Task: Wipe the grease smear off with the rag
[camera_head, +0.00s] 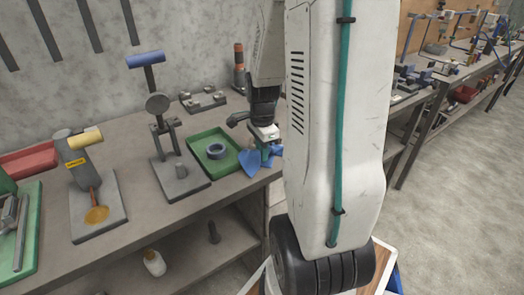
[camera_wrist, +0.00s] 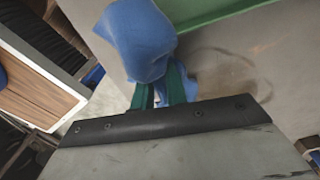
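The blue rag (camera_head: 256,162) is at the front edge of the grey workbench, just right of a green tray. In the wrist view the rag (camera_wrist: 140,38) is bunched at the tips of my green fingers. My gripper (camera_head: 268,152) is shut on the rag; its fingers (camera_wrist: 162,88) also show in the wrist view. More blue cloth shows beside the right finger. The grease smear (camera_wrist: 225,78) is a brown, ring-like stain on the bench top, right of the fingers in the wrist view. In the head view my arm and the rag hide it.
A white bottle (camera_head: 154,262) is on the lower shelf.

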